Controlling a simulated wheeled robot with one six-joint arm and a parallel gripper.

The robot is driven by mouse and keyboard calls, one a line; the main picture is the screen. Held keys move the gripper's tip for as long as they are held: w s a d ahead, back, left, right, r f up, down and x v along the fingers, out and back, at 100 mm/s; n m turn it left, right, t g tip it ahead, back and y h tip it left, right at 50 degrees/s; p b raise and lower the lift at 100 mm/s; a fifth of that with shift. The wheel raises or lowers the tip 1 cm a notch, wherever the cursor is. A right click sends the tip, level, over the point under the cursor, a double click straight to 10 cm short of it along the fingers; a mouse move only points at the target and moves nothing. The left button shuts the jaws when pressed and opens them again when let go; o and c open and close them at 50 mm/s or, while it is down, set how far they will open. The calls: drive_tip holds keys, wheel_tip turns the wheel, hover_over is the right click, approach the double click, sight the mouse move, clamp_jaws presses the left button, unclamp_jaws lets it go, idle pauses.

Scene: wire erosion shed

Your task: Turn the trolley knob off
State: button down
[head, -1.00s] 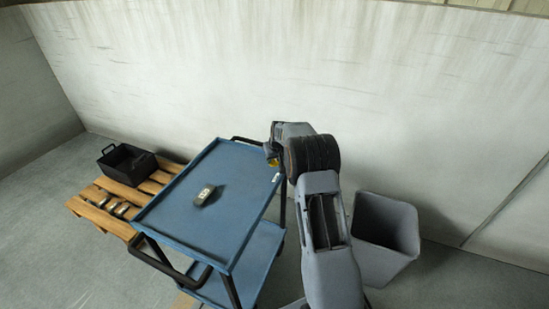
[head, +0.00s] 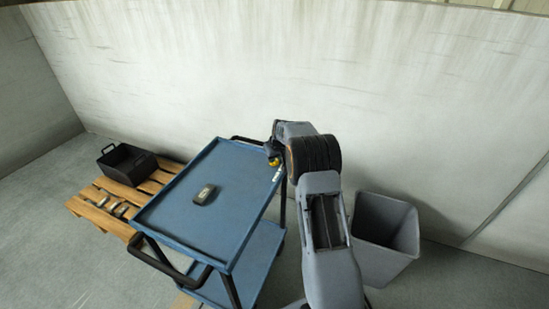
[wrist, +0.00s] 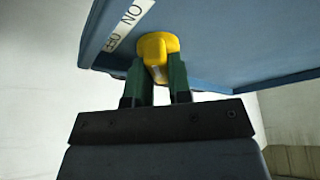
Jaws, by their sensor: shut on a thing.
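The blue trolley (head: 165,216) stands in the middle of the head view. Its yellow knob (wrist: 157,46) is on the trolley's side in the wrist view, beside a white label strip (wrist: 131,24) with the words OFF and ON. The knob also shows small in the head view (head: 274,161), at the trolley's right edge. My gripper (wrist: 162,75) is shut on the knob, with a green-padded finger on each side of its grip. The fingers hide part of the knob. Which word the knob points at, I cannot tell.
A wooden pallet (head: 84,210) with a black bin (head: 128,164) and several small parts is at left. A grey waste bin (head: 400,262) stands right of my arm. A pale wall (head: 400,100) is behind.

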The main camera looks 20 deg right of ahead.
drive_tip(key=n, duration=0.2)
drive_tip(key=n+y+b, duration=0.1)
drive_tip(key=n, duration=0.1)
drive_tip(key=shift+d+y+b, duration=0.1)
drive_tip(key=shift+y+b, duration=0.2)
drive_tip(key=n, duration=0.2)
drive_tip(key=n+g+y, duration=0.1)
drive_tip(key=n, duration=0.1)
drive_tip(key=shift+w+r+n+g, duration=0.1)
drive_tip(key=shift+n+g, duration=0.2)
drive_tip(key=shift+n, duration=0.1)
drive_tip(key=n+p, duration=0.1)
drive_tip(key=n, duration=0.1)
drive_tip(key=n+g+y+p, duration=0.1)
drive_tip(key=n+p, duration=0.1)
drive_tip(key=shift+r+g, duration=0.1)
drive_tip(key=shift+g, duration=0.2)
drive_tip(key=n+g+p, duration=0.1)
drive_tip(key=n+p, duration=0.2)
drive_tip(key=shift+w+n, duration=0.1)
drive_tip(key=shift+n, duration=0.2)
drive_tip(key=shift+d+f+n, duration=0.1)
drive_tip(key=shift+f+n, duration=0.1)
drive_tip(key=shift+n, duration=0.2)
drive_tip(key=c, duration=1)
unclamp_jaws()
drive_tip(key=shift+c, duration=0.2)
drive_tip(key=shift+r, duration=0.1)
